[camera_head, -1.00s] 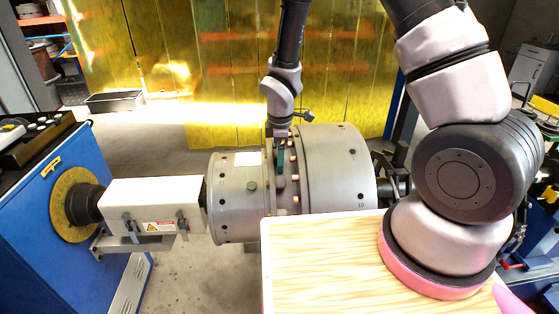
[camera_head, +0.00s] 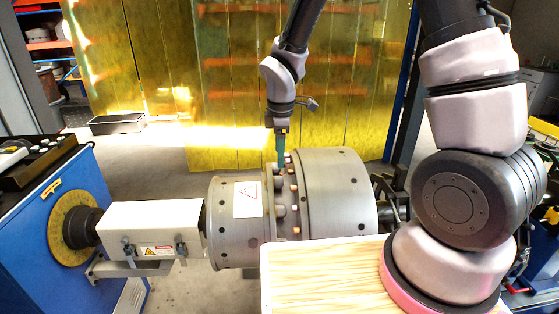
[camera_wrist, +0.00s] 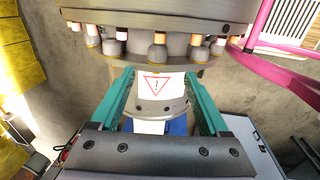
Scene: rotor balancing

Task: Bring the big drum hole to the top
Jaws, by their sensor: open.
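The rotor lies level, with a wide grey big drum (camera_head: 335,205) at right and a smaller drum (camera_head: 228,225) at left. Several small dark holes show on the big drum, one near its top (camera_head: 342,153); I cannot tell which is the big drum hole. A ring of bolts (camera_head: 294,188) stands between the drums. My gripper (camera_head: 281,160) is above this ring, teal fingers pointing down, open and empty. In the wrist view its fingers frame the small drum's warning label (camera_wrist: 158,84), with the big drum (camera_wrist: 150,16) beyond the bolts.
A blue machine (camera_head: 65,235) with a white coupling box (camera_head: 155,222) holds the rotor's left end. A wooden table top (camera_head: 320,280) lies in front of the big drum. Yellow curtains (camera_head: 150,80) hang behind. Clear air lies above the drums.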

